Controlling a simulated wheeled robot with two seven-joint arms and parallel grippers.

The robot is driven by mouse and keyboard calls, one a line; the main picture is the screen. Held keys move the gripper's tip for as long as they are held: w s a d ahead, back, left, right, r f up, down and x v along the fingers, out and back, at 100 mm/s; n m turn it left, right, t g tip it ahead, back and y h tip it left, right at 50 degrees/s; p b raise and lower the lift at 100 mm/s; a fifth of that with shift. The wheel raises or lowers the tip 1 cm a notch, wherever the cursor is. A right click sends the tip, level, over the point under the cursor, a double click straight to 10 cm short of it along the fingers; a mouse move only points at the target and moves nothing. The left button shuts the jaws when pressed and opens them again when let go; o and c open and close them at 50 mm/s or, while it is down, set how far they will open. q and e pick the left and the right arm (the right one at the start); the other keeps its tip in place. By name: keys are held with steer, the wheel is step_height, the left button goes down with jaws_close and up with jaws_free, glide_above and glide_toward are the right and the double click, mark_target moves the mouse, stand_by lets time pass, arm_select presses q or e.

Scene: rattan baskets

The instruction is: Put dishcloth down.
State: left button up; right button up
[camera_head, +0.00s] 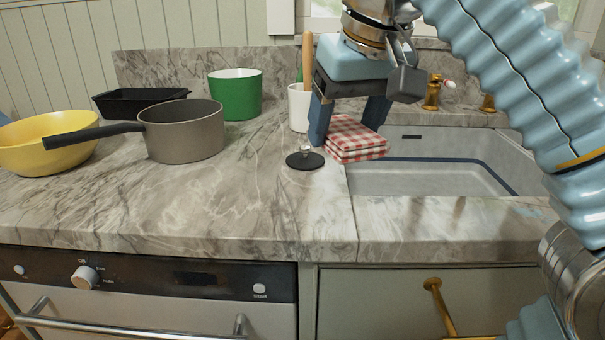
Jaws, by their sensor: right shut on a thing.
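The dishcloth (357,139) is a folded red-and-white checked cloth. It is at the left edge of the sink, behind a small black round lid. My right gripper (347,122) comes from above with its blue fingers on either side of the cloth and is shut on it. I cannot tell whether the cloth's underside touches the counter (220,200). My left gripper is not in view.
The sink (430,178) lies right of the cloth. A black lid (304,161) and a white utensil pot (299,108) stand close by on its left. A grey saucepan (182,134), yellow bowl (40,150), black tray (140,99) and green pot (236,94) are further left. The front counter is clear.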

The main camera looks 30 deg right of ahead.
steer(key=b, duration=0.1)
glide_toward(302, 187)
steer(key=shift+w+d+f, duration=0.3)
steer(key=shift+w+f, duration=0.15)
steer(key=shift+w, duration=0.05)
steer(key=x, duration=0.1)
steer(key=b+x, duration=0.1)
steer(key=x, duration=0.3)
steer(key=shift+s+a+f+b, duration=0.1)
steer(key=shift+a+b, duration=0.2)
steer(key=shift+b, duration=0.1)
steer(key=shift+f, duration=0.2)
steer(key=o, duration=0.9)
steer(key=shift+a+f, duration=0.1)
steer(key=shift+o, duration=0.2)
